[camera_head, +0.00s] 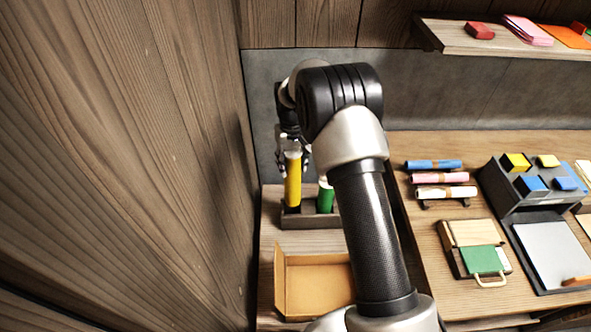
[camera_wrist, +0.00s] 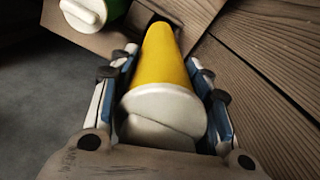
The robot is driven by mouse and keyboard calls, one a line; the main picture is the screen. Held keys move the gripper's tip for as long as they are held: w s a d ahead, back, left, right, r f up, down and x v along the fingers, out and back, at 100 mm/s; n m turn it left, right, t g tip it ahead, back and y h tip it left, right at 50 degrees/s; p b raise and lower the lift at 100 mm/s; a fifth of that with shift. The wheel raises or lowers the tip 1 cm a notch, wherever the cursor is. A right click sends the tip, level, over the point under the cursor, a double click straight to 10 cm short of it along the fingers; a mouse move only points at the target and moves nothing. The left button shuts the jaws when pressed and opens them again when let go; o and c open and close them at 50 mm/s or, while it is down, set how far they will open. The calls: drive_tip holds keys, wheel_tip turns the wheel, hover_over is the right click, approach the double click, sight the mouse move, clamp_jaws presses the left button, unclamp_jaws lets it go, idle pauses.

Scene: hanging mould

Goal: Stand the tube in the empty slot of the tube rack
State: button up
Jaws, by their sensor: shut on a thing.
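The yellow tube (camera_head: 293,182) with a white cap (camera_wrist: 163,115) is between the fingers of my gripper (camera_head: 290,143), which is shut on its upper part. The tube is roughly upright. Its lower end meets the left part of the wooden tube rack (camera_head: 322,222) in the head view; I cannot tell how deep it sits in the slot. In the wrist view the tube's far end lies at the rack's dark opening. A green tube (camera_head: 326,196) with a white cap stands in the rack to the right, partly hidden by my arm.
A wooden wall (camera_head: 180,140) rises close to the left. An open tan box (camera_head: 312,285) lies in front of the rack. To the right are rolled papers (camera_head: 433,178), a dark organiser (camera_head: 502,190) and a green-fronted box (camera_head: 482,260). A shelf (camera_head: 455,38) hangs at the upper right.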

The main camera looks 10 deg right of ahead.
drive_tip(key=shift+w+f, duration=0.15)
drive_tip(key=shift+w, duration=0.05)
drive_tip(key=shift+f+b, duration=3.9)
drive_tip(key=shift+f, duration=2.55)
drive_tip(key=shift+f+b, duration=0.65)
drive_tip(key=shift+f, duration=0.35)
drive_tip(key=shift+s+f, duration=0.25)
drive_tip(key=shift+f, duration=0.15)
drive_tip(key=o, duration=1.3)
drive_tip(key=shift+w+f, duration=0.1)
drive_tip(key=shift+o, duration=1.3)
drive_tip(key=shift+r, duration=0.2)
